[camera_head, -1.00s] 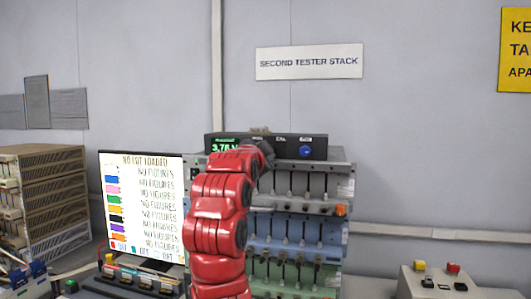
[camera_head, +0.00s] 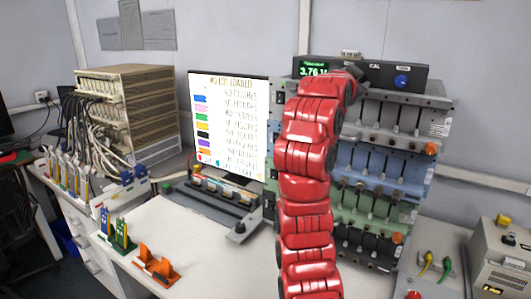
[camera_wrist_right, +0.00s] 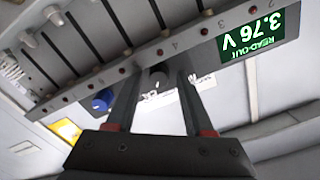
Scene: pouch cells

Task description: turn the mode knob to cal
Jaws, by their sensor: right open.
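A black instrument box (camera_head: 420,73) stands on top of the tester rack, with a green readout (camera_head: 313,69) of 3.76 V. A blue knob (camera_head: 402,81) is on its right part, and a CAL label shows left of it. In the right wrist view, a dark grey knob (camera_wrist_right: 158,77) appears between the open fingers of my right gripper (camera_wrist_right: 157,80); contact cannot be told. The blue knob (camera_wrist_right: 102,100) is outside them, to the left. In the head view my right gripper (camera_head: 352,74) is at the box front, hiding the grey knob. My left gripper is out of view.
Below the box are rack shelves (camera_head: 385,160) with several clips and cables. A monitor (camera_head: 228,120) stands to the left. The bench (camera_head: 190,235) holds orange and green holders. A beige box (camera_head: 500,255) is at the right edge.

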